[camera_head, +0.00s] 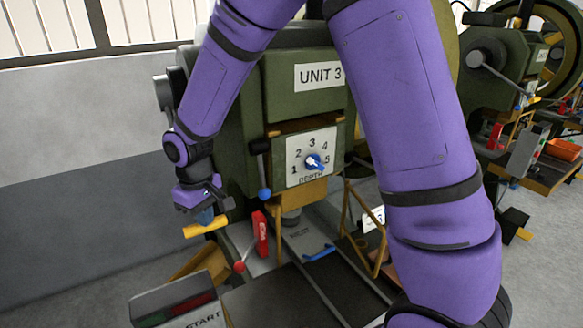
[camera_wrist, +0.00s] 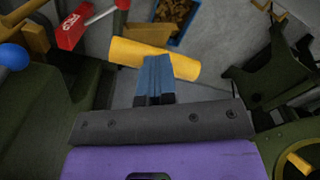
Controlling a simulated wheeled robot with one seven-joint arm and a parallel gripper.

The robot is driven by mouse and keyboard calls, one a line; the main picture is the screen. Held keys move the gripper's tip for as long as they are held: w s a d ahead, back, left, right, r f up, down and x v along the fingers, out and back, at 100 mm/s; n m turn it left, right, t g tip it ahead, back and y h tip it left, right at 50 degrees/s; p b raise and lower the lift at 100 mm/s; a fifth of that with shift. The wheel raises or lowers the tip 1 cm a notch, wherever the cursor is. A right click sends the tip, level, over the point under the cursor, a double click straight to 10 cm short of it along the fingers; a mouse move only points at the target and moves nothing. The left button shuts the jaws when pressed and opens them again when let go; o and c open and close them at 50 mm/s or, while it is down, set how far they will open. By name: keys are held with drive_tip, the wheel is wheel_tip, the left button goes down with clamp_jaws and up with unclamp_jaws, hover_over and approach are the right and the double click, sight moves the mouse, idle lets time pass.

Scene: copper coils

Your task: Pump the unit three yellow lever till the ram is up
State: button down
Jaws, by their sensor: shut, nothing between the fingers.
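The yellow lever (camera_head: 206,227) sticks out at the lower left of the green UNIT 3 machine (camera_head: 285,85). Its cylindrical yellow handle (camera_wrist: 184,65) lies across the upper middle of the wrist view, tilted down to the right. My gripper (camera_head: 204,216) is right at the handle in the head view. In the wrist view its blue fingers (camera_wrist: 154,80) are together with nothing between them, and their tips overlap the near side of the handle. I cannot tell whether they touch it. I cannot make out the ram's height.
A depth dial (camera_head: 313,161) with a blue pointer is on the machine's front. A blue-ball lever (camera_head: 264,193), a red block (camera_head: 260,235) and a red-ball lever (camera_head: 240,266) are close to my gripper's right. A START box (camera_head: 180,305) stands in front. A similar machine is behind right.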

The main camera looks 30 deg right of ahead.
drive_tip(key=s+r, duration=0.4)
drive_tip(key=r, duration=0.5)
drive_tip(key=shift+r, duration=0.25)
drive_tip(key=shift+s, duration=0.1)
idle(0.4)
drive_tip(key=shift+f, duration=0.7)
drive_tip(key=shift+w+f, duration=0.4)
drive_tip(key=shift+f, duration=0.5)
drive_tip(key=shift+w+f, duration=0.35)
drive_tip(key=shift+f, duration=0.5)
drive_tip(key=shift+w+f, duration=0.4)
drive_tip(key=shift+f, duration=0.5)
